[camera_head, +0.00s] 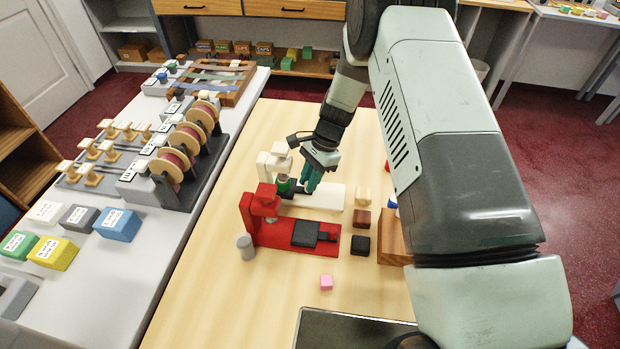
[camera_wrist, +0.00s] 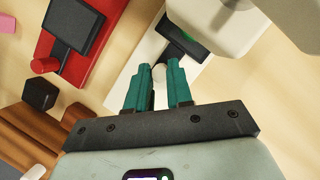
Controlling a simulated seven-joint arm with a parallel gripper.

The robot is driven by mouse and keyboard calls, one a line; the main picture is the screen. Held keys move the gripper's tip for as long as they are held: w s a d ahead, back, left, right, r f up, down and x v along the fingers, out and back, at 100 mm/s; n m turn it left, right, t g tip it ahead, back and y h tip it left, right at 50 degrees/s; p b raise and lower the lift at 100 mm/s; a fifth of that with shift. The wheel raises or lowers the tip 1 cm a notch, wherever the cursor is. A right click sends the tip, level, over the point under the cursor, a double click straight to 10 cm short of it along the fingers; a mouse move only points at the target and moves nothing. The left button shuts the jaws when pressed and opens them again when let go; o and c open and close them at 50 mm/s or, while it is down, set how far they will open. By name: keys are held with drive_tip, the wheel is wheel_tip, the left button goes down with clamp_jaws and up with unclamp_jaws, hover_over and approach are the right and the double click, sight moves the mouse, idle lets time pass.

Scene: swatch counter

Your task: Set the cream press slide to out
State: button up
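The cream press (camera_head: 325,196) stands behind the red press (camera_head: 275,232) on the wooden table. The slide's pale knob (camera_wrist: 159,73) shows between the teal fingertips of my gripper (camera_wrist: 159,67). The fingers are close together with the knob between them and appear shut on it. In the head view, my gripper (camera_head: 311,184) is low at the cream press, just right of its head, and hides part of the slide. The red press's slide (camera_head: 306,233) sits away from its head.
A grey cylinder (camera_head: 245,246) stands left of the red press. Several small blocks, among them a black one (camera_head: 360,245) and a pink one (camera_head: 326,282), lie to the right and front. A brown wooden box (camera_head: 392,240) is further right. The front left table is clear.

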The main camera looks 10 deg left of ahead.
clamp_jaws()
drive_tip(key=shift+d, duration=0.1)
drive_tip(key=d, duration=0.8)
drive_tip(key=shift+d, duration=0.25)
drive_tip(key=shift+o, duration=2.1)
unclamp_jaws()
drive_tip(key=shift+o, duration=0.6)
drive_tip(key=v, duration=1)
drive_tip(key=shift+r, duration=0.4)
